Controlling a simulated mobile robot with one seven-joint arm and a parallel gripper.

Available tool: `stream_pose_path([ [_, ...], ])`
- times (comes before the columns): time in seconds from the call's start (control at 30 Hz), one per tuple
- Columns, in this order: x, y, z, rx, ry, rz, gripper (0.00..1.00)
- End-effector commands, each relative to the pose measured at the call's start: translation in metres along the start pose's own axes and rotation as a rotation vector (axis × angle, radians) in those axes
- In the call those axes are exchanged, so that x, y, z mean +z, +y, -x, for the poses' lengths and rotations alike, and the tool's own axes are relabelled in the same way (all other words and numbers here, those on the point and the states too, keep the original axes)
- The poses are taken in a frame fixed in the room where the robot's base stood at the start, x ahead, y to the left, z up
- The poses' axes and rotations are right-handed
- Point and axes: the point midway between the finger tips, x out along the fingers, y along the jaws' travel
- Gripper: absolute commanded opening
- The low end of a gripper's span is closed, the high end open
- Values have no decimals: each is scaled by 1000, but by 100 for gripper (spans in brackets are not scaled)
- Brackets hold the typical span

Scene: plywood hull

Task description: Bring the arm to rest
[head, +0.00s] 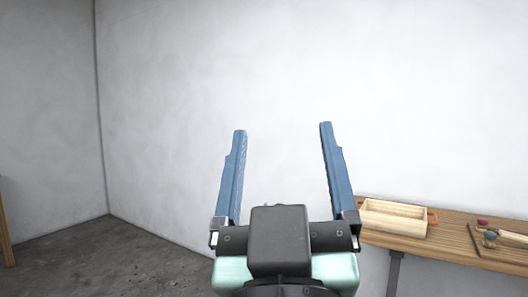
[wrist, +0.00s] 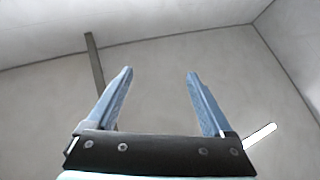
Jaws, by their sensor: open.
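My gripper (head: 283,128) has two long blue fingers spread wide apart, with nothing between them. In the head view it is raised in front of a bare white wall, fingers pointing up and away. In the wrist view my gripper (wrist: 160,72) also shows open and empty, against the upper walls and ceiling. The gripper touches nothing that I can see.
A wooden bench (head: 455,227) stands along the wall at the lower right. A wooden edge (head: 5,230) shows at far left. Bare floor (head: 100,255) lies at lower left.

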Motion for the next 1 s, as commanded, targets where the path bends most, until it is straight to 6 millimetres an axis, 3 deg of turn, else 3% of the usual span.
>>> stream_pose_path([
  [0.03,-28,-3,4,-7,74,-55,86],
  [0.1,-52,-6,8,-15,142,-113,86],
  [0.2,-69,-7,12,-23,189,-154,86],
  [0.57,-73,-6,11,-23,192,-160,86],
  [0.77,-98,-3,-8,-23,191,-159,86],
  [1.0,-155,4,-50,-24,191,-158,86],
])
